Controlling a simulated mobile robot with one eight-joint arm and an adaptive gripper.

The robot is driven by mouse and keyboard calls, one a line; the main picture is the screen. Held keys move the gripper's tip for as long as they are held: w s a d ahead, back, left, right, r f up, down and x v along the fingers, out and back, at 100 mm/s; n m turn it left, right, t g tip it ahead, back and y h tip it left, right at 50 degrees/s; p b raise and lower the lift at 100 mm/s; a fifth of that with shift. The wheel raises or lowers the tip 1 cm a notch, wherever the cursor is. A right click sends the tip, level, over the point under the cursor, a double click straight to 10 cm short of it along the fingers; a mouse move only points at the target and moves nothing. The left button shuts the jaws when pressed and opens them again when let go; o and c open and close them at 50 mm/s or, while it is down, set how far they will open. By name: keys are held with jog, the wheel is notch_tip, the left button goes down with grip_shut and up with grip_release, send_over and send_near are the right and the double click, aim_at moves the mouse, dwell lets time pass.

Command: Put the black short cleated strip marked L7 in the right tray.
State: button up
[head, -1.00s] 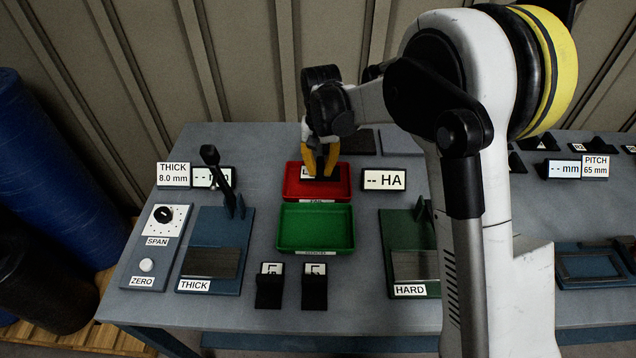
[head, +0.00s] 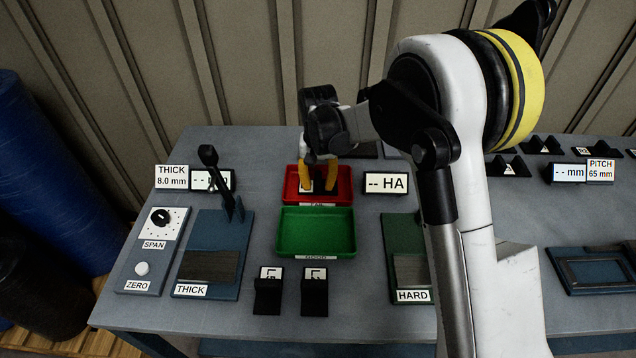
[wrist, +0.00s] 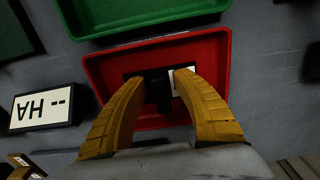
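A black strip (wrist: 158,93) with a white label lies in the red tray (wrist: 218,62), which also shows in the head view (head: 342,190). The label is partly covered by a finger and I cannot read its marking. My gripper (head: 318,186) points down into the red tray. In the wrist view its yellow fingers (wrist: 162,82) stand apart on either side of the strip's raised middle part, with no clear grip on it. The green tray (head: 317,251) in front of the red one is empty.
Two black pieces with white labels, a left one (head: 267,297) and a right one (head: 314,297), stand at the table's front. The thickness station (head: 220,225) is to the left, the hardness station (head: 400,235) to the right. The HA display (head: 386,184) stands close beside the red tray.

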aim_at(318, 181)
notch_tip(318, 181, up, 12)
jog(key=p, duration=0.4)
jog(key=s+d+r+t, duration=0.3)
jog(key=s+d+r, duration=0.7)
jog(key=s+r, duration=0.1)
jog(key=s+d+t, duration=0.2)
jog(key=s+d, duration=0.2)
jog(key=s, duration=0.3)
jog(key=s+d+f+t, duration=0.1)
jog(key=s+d, duration=0.3)
jog(key=s, duration=0.4)
jog(key=shift+d+t, duration=0.15)
jog(key=shift+t, duration=0.45)
notch_tip(318, 181, down, 2)
jog(key=shift+b, duration=1.05)
